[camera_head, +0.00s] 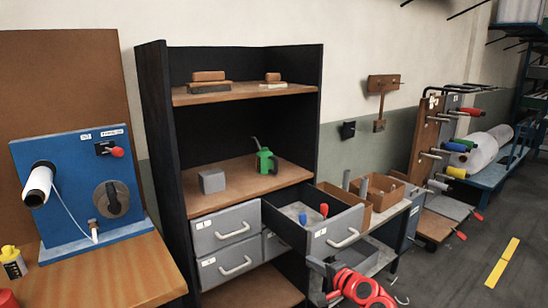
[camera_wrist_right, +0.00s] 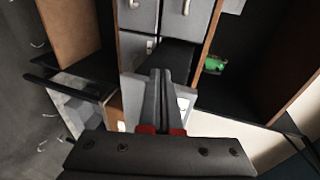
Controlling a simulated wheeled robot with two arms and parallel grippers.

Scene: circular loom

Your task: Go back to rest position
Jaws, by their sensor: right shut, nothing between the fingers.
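My right gripper (camera_head: 330,270) is in front of and below the open grey drawer (camera_head: 337,233) in the head view. In the right wrist view its two fingers (camera_wrist_right: 161,75) lie together, shut with nothing between them. The drawer is pulled out from the dark cabinet (camera_head: 158,130) and holds a red-handled and a blue-handled tool. My left gripper is not in view.
Closed drawers (camera_head: 225,229) sit left of the open one. A blue machine (camera_head: 80,185) stands on the left table. Open boxes (camera_head: 380,192) stand right of the drawer.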

